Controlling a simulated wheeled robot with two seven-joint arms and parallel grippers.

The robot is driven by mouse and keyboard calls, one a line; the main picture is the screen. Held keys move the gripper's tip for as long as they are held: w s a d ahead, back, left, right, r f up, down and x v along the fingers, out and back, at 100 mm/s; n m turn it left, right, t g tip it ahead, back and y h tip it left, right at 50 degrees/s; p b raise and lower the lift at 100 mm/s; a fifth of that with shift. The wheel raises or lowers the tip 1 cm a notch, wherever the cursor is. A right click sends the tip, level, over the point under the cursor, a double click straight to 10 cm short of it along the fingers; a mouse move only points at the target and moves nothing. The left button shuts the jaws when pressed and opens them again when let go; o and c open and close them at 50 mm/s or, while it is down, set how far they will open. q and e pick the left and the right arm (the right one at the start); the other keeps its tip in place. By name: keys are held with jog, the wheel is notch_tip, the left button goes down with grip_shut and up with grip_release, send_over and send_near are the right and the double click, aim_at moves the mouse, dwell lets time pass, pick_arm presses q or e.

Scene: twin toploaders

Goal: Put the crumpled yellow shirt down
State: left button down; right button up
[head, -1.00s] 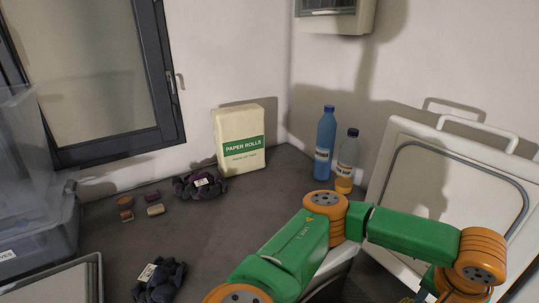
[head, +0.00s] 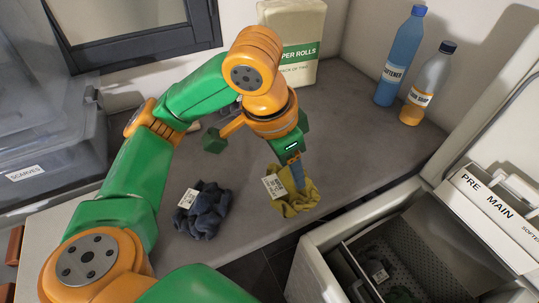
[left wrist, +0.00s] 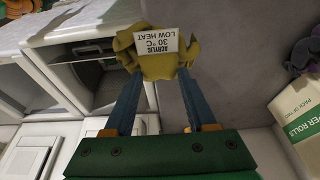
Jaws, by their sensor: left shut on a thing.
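The crumpled yellow shirt (head: 304,203) hangs between the fingertips of my left gripper (head: 298,182), near the front edge of the grey worktop. I cannot tell whether it touches the worktop. In the left wrist view the shirt (left wrist: 155,65) sits between the two blue fingers of my left gripper (left wrist: 158,76). Its white label reads acrylic, 30 °C, low heat. My right gripper is not in view.
A crumpled dark blue garment (head: 207,212) lies left of the shirt. Blue (head: 401,60) and clear-orange (head: 428,85) bottles and a paper rolls pack (head: 305,35) stand behind. Worktop right of the shirt is clear.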

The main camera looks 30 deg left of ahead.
pick_arm(q)
jog(key=w+a, duration=0.1)
jog(key=w+a+f, duration=0.1)
jog(key=w, duration=0.1)
jog(key=w+a+f+p, duration=0.1)
jog(key=shift+w+f, duration=0.15)
jog(key=w+a+f, duration=0.1)
jog(key=f, duration=0.1)
jog(key=w+a+f, duration=0.1)
jog(key=f, duration=0.2)
jog(key=w+a+f+p, duration=0.1)
jog(key=f, duration=0.2)
jog(key=shift+w+f, duration=0.25)
jog(key=shift+w, duration=0.1)
jog(key=shift+f, duration=0.25)
jog(key=shift+f, duration=0.1)
jog(key=shift+c, duration=1.1)
grip_release()
